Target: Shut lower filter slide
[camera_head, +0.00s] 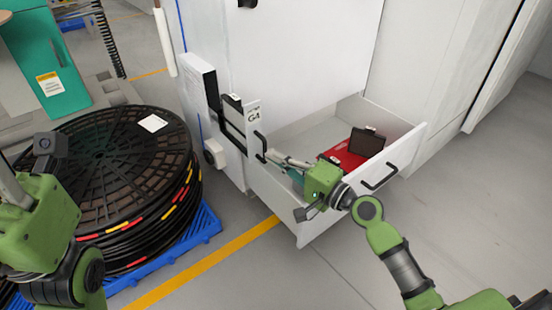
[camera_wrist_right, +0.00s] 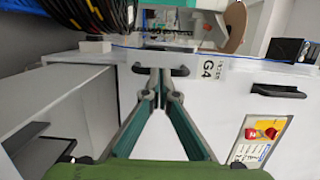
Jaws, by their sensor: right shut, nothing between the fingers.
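A narrow white filter slide marked G4 (camera_head: 253,114) with a dark handle (camera_head: 260,146) stands out from the left part of the white cabinet front, with a dark gap behind it. I take it for the lower slide. My right gripper (camera_head: 279,160) is shut and empty, fingertips close to this handle. In the right wrist view the shut fingertips (camera_wrist_right: 162,76) overlap the handle (camera_wrist_right: 178,71), below and beside the G4 label (camera_wrist_right: 208,70); I cannot tell if they touch. My left gripper is at the left edge, its fingers mostly cut off.
An open white drawer (camera_head: 405,150) holds a red box and a dark item (camera_head: 367,142), under and beside my right arm. A large black cable reel (camera_head: 100,165) sits on a blue pallet (camera_head: 203,228) at left. Floor in front is free, with a yellow line (camera_head: 205,262).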

